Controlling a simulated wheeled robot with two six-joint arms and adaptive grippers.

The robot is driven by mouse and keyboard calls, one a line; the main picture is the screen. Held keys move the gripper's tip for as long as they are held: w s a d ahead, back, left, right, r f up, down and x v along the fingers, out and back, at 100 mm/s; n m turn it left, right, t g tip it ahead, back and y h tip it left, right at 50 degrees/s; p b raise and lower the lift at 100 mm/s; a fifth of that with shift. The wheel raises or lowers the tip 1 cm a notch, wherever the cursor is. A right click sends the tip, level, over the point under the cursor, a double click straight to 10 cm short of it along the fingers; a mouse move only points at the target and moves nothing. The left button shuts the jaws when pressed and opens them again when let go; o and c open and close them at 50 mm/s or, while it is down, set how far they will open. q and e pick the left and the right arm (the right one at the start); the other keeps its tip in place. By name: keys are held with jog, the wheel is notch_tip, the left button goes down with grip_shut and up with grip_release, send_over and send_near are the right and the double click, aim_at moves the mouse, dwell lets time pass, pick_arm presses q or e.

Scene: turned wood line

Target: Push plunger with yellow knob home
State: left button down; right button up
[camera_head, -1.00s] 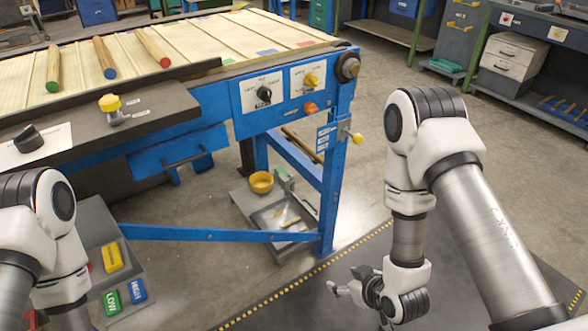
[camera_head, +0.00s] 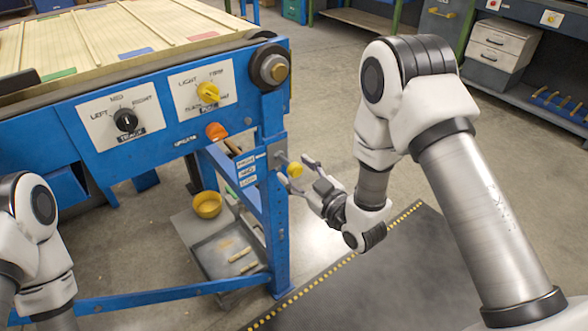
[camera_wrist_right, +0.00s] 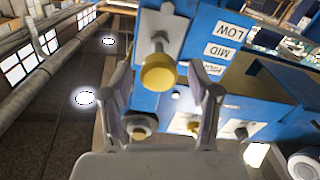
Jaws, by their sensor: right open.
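The plunger's yellow knob (camera_head: 295,170) sticks out to the right from a grey mount on the blue machine leg, beside labels (camera_head: 246,170) stacked on the leg. In the right wrist view the knob (camera_wrist_right: 158,72) hangs on a short metal rod, with the labels LOW, MID and HIGH next to it. My right gripper (camera_head: 297,174) is open, with its fingers close to the knob. In the wrist view its fingers (camera_wrist_right: 160,82) stand apart on either side of the knob; I cannot tell whether they touch it. My left arm shows at the left edge, its gripper out of view.
A black TRACK dial (camera_head: 125,120), a yellow dial (camera_head: 208,92) and an orange knob (camera_head: 216,131) are on the machine front. Open floor lies right of the leg.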

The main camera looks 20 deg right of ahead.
aim_at(287, 161)
jog(key=shift+w, duration=0.4)
jog(key=shift+a, duration=0.1)
grip_shut()
jog(key=x, duration=0.3)
jog(key=shift+w+a, duration=0.1)
jog(key=shift+r, duration=0.1)
jog(key=shift+c, duration=0.5)
grip_release()
jog(key=shift+o, duration=0.5)
jog(key=shift+w, duration=0.15)
